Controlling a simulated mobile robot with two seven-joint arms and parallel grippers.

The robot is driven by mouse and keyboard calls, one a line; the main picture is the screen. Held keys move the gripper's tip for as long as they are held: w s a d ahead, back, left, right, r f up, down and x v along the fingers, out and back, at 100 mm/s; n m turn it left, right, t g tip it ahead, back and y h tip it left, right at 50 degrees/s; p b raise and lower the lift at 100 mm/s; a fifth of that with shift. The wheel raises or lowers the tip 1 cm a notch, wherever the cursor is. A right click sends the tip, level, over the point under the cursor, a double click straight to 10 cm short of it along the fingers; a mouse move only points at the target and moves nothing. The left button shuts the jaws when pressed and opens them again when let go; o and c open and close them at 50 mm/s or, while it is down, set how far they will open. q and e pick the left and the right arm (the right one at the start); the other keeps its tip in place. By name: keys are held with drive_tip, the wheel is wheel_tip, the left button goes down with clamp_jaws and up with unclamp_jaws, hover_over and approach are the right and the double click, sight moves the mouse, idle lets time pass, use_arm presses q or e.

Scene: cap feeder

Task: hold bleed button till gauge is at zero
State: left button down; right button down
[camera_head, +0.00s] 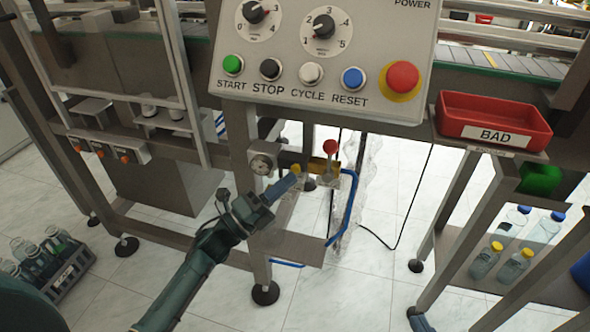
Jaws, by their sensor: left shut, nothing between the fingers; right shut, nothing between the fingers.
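A small yellow button (296,169), which looks like the bleed button, is just right of the gauge. My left gripper (291,180) is shut and empty, its tips right at the button's lower edge and partly covering it. I cannot tell whether they touch or press it.
A red-knobbed lever (331,147) and blue hose (351,205) are right of the button. The control panel (300,75) overhangs above. A red BAD bin (493,121) and several bottles (515,265) are at right. A bottle crate (62,275) is at lower left.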

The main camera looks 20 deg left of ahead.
use_arm(q)
drive_tip(key=shift+w, duration=0.4)
drive_tip(key=shift+w+b, duration=0.4)
drive_tip(key=shift+b, duration=0.1)
idle(0.3)
drive_tip(key=shift+s, duration=0.1)
idle(1.8)
drive_tip(key=shift+s+p, duration=0.35)
drive_tip(key=shift+s, duration=0.4)
drive_tip(key=shift+s, duration=0.1)
drive_tip(key=shift+s+a+p, duration=0.1)
drive_tip(key=shift+s+p, duration=0.75)
drive_tip(key=shift+s, duration=1.55)
